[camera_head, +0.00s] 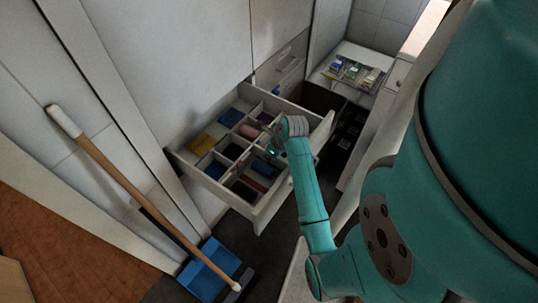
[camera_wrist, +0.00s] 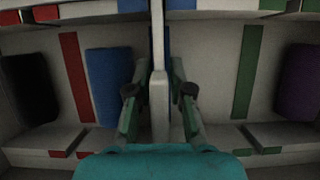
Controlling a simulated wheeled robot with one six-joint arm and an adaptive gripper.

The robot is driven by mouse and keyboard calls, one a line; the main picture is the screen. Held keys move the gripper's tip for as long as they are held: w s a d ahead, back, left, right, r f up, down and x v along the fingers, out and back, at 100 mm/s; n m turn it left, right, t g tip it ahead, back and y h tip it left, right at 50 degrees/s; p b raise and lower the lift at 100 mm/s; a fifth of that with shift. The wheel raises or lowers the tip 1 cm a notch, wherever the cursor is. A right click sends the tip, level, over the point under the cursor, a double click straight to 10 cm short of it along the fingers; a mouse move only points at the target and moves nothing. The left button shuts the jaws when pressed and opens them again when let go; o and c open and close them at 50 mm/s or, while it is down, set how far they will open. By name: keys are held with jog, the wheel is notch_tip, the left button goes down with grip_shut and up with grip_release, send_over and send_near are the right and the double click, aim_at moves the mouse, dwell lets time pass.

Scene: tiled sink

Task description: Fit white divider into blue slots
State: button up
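The white divider (camera_wrist: 158,100) stands upright and edge-on in the middle of the wrist view, inside the open white drawer (camera_head: 262,217). My gripper (camera_wrist: 159,64) straddles it, one finger on each side, with a narrow gap showing between each finger and the divider. A blue stripe (camera_wrist: 169,45) runs along the drawer floor just right of the divider, and a blue mark (camera_wrist: 182,4) shows on the far wall. Whether the divider's ends are seated in the blue slots is hidden or too small to tell. In the head view my gripper (camera_head: 273,150) is over the drawer.
Red (camera_wrist: 75,75) and green (camera_wrist: 247,70) stripes flank the divider. A blue item (camera_wrist: 110,85) lies left and a purple item (camera_wrist: 298,82) right. A broom (camera_head: 145,185) and blue dustpan (camera_head: 208,270) stand left of the drawer. A clear tray (camera_head: 352,75) sits behind.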

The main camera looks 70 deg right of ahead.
aim_at(279, 158)
jog(key=v, duration=1.1)
jog(key=shift+s+r, duration=0.1)
jog(key=shift+r, duration=0.1)
jog(key=shift+s+a+r, duration=0.1)
jog(key=shift+s+r, duration=0.1)
jog(key=shift+r, duration=0.2)
